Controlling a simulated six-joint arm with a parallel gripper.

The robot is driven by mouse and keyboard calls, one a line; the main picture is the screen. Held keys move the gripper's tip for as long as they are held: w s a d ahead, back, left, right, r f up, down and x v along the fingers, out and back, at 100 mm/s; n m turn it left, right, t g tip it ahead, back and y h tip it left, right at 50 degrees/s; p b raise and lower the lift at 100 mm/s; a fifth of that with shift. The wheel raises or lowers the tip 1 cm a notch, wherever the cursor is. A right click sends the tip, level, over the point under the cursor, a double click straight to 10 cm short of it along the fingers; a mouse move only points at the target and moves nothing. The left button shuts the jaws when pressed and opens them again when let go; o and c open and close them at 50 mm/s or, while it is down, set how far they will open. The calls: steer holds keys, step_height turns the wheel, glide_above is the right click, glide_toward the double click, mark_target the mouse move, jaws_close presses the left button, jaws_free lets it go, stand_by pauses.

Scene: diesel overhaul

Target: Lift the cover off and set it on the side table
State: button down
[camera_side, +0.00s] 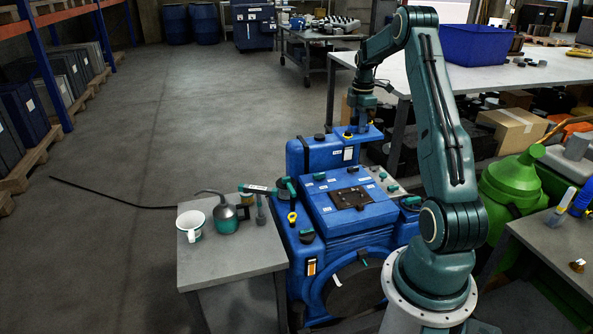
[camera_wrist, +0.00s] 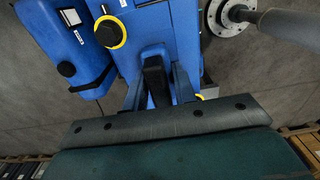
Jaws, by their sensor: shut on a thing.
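In the side view, my gripper (camera_side: 362,117) is at the far side of the blue engine (camera_side: 345,215), at a blue part that I take for the cover (camera_side: 369,133). In the wrist view, my gripper (camera_wrist: 158,90) is shut on a black upright handle (camera_wrist: 155,72) on the blue part (camera_wrist: 150,25). This part carries a black cap with a yellow ring (camera_wrist: 109,32). I cannot tell whether its underside touches the engine. A small grey table (camera_side: 235,255), perhaps the side table, stands left of the engine.
A blue tank (camera_side: 306,158) stands beside the held part. A long bench (camera_side: 430,78) with a blue bin (camera_side: 476,45) is behind. Open floor lies left.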

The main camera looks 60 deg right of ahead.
step_height(320, 180, up, 5)
steer(key=shift+w+r, duration=0.1)
steer(key=w+a+n, duration=0.2)
steer(key=w+a, duration=0.7)
steer(key=a, duration=0.6)
steer(key=w+a+n, duration=0.2)
steer(key=w+a, duration=0.8)
steer(key=a, duration=0.4)
steer(key=w+a+n, duration=0.1)
steer(key=a+n, duration=0.1)
steer(key=a, duration=1.1)
step_height(320, 180, down, 26)
steer(key=shift+d+r, duration=0.15)
steer(key=shift+d, duration=0.15)
steer(key=shift+f, duration=3.3)
